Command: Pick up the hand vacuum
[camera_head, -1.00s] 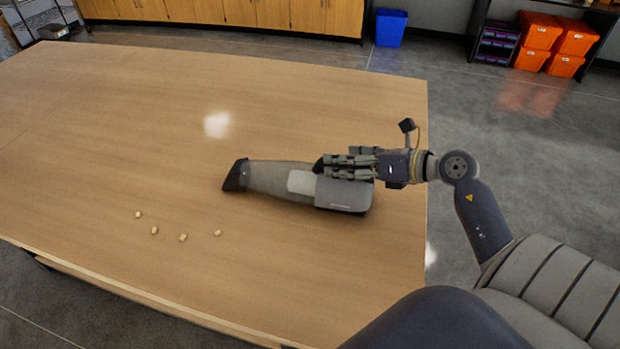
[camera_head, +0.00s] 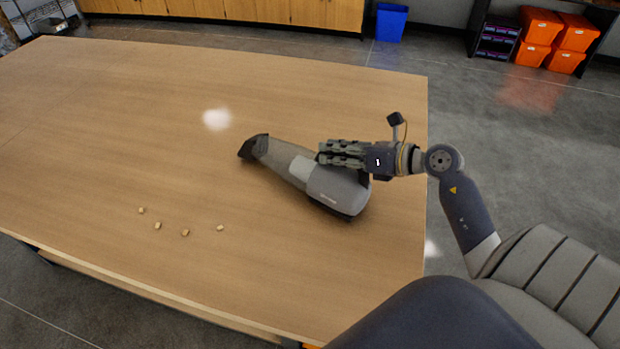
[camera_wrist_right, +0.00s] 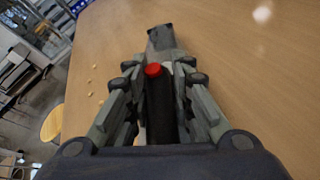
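The hand vacuum (camera_head: 325,184), grey with a dark nozzle, lies on the wooden table (camera_head: 120,110) near its right edge. Its nozzle points to the upper left in the head view. My right gripper (camera_head: 322,153) is over the vacuum's rear part and hides some of it. In the right wrist view my right gripper (camera_wrist_right: 160,76) has its fingers spread on both sides of the vacuum's black handle with a red button (camera_wrist_right: 153,70). A gap shows beside the handle on the left, so the fingers look open. The left gripper is not in view.
Several small wooden cubes (camera_head: 185,233) lie on the table left of the vacuum. The tabletop to the left and back is clear. A blue bin (camera_head: 390,22) and orange crates (camera_head: 540,25) stand on the floor beyond the table.

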